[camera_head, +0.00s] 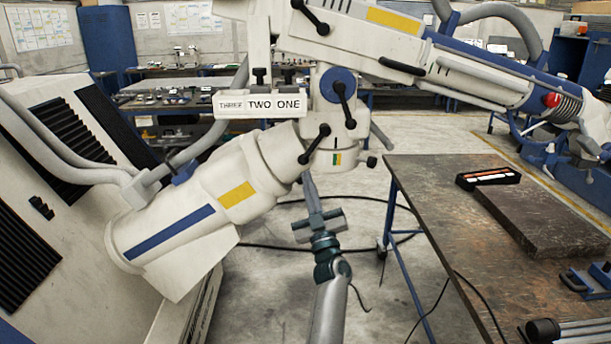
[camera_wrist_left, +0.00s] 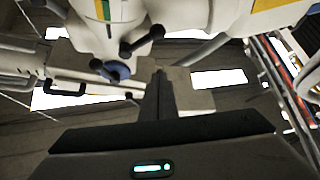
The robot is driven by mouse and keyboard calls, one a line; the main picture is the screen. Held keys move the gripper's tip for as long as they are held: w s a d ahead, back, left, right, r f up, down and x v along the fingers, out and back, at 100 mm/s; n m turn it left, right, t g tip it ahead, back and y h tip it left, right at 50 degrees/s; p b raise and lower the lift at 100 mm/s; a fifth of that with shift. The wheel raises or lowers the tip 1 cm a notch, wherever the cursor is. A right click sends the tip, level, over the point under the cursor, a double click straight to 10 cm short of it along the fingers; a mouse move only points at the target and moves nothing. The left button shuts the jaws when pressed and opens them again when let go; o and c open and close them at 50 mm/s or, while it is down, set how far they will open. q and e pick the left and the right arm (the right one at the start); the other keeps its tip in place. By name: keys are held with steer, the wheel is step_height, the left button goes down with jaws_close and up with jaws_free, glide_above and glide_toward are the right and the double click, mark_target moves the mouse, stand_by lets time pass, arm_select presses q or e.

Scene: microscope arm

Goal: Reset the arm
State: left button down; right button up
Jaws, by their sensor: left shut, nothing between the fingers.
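The white microscope arm (camera_head: 190,225) leans out of a large white cabinet at the left, with blue and yellow stripes. Its joint (camera_head: 335,115) carries a blue disc (camera_head: 338,85) and several black levers, among them one low on the joint (camera_head: 315,145). A second section (camera_head: 440,75) runs off to the upper right. My left gripper (camera_head: 309,180) is shut and empty. It points up just below the joint, apart from the lower lever as far as I can tell. In the left wrist view, its closed fingers (camera_wrist_left: 158,85) point towards the joint and levers (camera_wrist_left: 142,40). My right gripper is out of view.
A sign reading THREE TWO ONE (camera_head: 260,104) hangs beside the joint. A workbench (camera_head: 420,185) with a dark slab (camera_head: 550,215) and a black tray (camera_head: 488,178) stands at the right. Cables lie on the floor. The floor between cabinet and bench is otherwise open.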

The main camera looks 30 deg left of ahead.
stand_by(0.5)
